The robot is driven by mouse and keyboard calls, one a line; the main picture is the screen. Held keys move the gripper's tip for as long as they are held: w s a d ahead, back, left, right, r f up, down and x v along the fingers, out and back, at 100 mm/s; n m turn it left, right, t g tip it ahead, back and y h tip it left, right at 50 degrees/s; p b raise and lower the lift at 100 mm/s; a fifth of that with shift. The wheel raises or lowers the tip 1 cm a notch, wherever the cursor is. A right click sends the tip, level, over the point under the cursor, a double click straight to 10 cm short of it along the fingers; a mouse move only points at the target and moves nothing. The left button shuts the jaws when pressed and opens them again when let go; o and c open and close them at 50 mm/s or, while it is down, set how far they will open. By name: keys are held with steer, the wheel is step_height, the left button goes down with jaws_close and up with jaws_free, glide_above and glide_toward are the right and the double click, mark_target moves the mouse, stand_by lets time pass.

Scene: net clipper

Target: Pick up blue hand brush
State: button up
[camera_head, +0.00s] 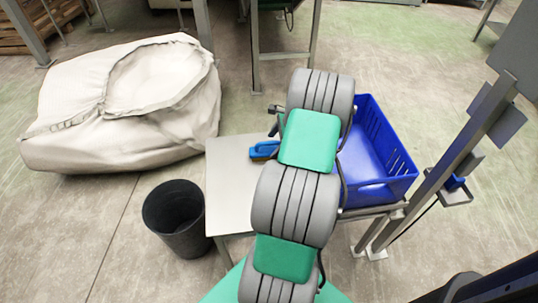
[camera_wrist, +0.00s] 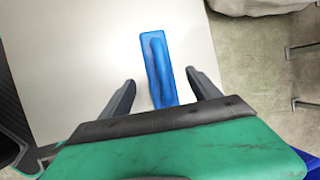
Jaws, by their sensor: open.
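The blue hand brush (camera_wrist: 157,66) lies on a pale table top (camera_wrist: 85,45) in the wrist view, its length running away from me. In the head view the brush (camera_head: 262,150) shows at the left edge of my arm, partly hidden by it. My gripper (camera_wrist: 160,92) is open in the wrist view, with one dark finger on each side of the brush's near end. The fingers look apart from the brush. How high they are above the table I cannot tell. In the head view my arm hides most of the gripper.
A blue crate (camera_head: 392,172) stands right of my arm. A black bin (camera_head: 176,212) stands on the floor left of the table (camera_head: 228,190). A large white sack (camera_head: 90,120) lies at the left. A metal post (camera_head: 450,160) rises at the right.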

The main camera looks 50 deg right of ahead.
mark_target(268, 150)
steer(key=x, duration=0.2)
steer(key=b+x, duration=0.1)
steer(key=x, duration=0.1)
steer(key=shift+w+a+f, duration=0.2)
steer(key=shift+a+f, duration=0.05)
steer(key=shift+r, duration=0.1)
jaws_close()
stand_by(0.3)
step_height(268, 150, up, 10)
steer(key=shift+p, duration=1.15)
